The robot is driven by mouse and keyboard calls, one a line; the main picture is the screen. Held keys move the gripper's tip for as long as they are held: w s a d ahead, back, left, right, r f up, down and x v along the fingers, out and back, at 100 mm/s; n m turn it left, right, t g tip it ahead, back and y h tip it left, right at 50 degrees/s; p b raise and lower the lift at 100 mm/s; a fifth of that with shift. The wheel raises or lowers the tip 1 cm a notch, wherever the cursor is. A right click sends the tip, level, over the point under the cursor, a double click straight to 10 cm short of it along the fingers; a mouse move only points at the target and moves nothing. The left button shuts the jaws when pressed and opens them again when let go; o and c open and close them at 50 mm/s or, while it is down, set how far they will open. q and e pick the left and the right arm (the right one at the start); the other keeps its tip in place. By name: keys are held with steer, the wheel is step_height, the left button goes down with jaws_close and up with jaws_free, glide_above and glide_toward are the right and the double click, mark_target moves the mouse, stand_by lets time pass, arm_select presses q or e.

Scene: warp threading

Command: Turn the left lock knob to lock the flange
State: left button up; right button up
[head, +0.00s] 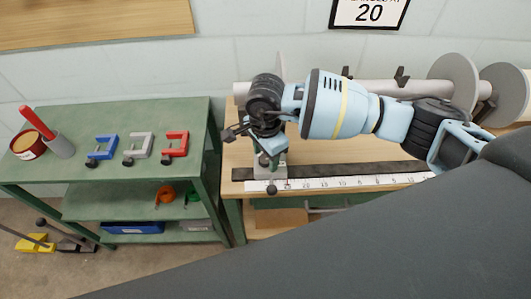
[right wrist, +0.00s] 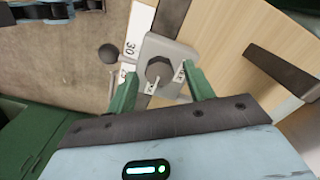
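My right arm reaches in from the right in the head view, and its gripper (head: 240,130) is above the left end of the bench. In the right wrist view its two green fingers (right wrist: 158,88) are apart, one on each side of a dark hexagonal knob (right wrist: 158,69). The knob sits on a grey block (right wrist: 185,52) with small white marked tabs beside it. I cannot tell whether the fingers touch the knob. My left gripper is not in view.
A white ruler (head: 345,183) runs along the bench. Larger grey discs (head: 452,72) stand at the right. A green shelf (head: 150,112) at the left holds blue, grey and red clamps, a red tin and a cup. A large dark shape covers the lower right.

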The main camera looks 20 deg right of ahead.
mark_target(266, 158)
steer(key=shift+r, duration=3.95)
